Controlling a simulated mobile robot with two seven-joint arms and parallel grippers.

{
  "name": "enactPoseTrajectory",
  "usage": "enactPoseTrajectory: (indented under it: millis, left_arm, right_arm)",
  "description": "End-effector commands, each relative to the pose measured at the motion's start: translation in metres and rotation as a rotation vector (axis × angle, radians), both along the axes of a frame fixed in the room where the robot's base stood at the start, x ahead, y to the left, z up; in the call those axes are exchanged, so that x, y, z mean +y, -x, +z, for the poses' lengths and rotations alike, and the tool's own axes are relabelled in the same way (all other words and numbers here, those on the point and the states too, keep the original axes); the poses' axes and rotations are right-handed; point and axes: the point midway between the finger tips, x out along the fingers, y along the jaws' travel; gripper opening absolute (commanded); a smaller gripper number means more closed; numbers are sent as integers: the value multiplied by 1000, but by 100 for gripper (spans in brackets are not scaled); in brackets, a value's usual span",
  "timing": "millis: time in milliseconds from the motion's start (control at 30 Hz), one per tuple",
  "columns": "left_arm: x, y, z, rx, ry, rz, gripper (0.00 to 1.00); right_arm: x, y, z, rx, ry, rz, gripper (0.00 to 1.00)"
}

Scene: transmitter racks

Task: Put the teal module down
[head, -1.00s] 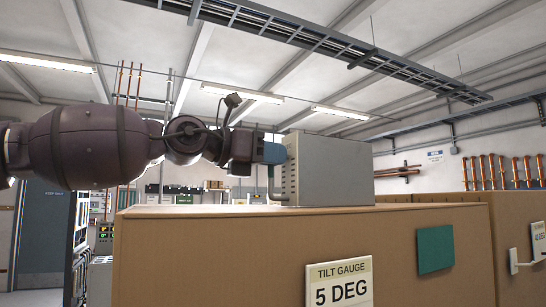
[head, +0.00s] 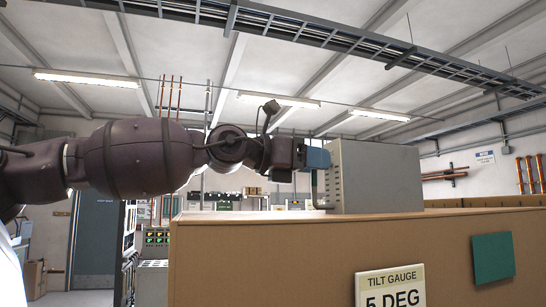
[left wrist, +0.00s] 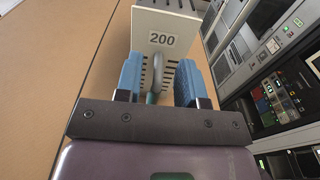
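A pale grey box-shaped module (head: 378,177) with a slotted front stands upright on top of a tan crate (head: 260,262). Its body looks grey rather than teal. In the left wrist view the module's face (left wrist: 180,38) carries the number 200 and a loop handle (left wrist: 157,72), with a bit of teal near the handle's lower end. My left gripper (head: 318,158) is at the module's left side. Its blue fingers (left wrist: 160,80) stand on either side of the handle, with a visible gap to each side. My right gripper is not in view.
A teal square (head: 492,258) and a tilt gauge sign (head: 390,288) are on the crate's front. Equipment racks (left wrist: 275,95) stand beside the crate in the left wrist view. The crate top near the module looks clear. A cable tray (head: 390,45) runs overhead.

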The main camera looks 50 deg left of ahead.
Motion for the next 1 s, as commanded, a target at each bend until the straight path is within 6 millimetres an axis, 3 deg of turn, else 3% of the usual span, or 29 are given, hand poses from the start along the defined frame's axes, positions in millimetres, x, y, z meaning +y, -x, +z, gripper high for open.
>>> enactPoseTrajectory:
  millis: [1000]
  left_arm:
    - [27, 64, 4, -2, 0, 1, 36]
  right_arm:
    - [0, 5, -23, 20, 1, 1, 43]
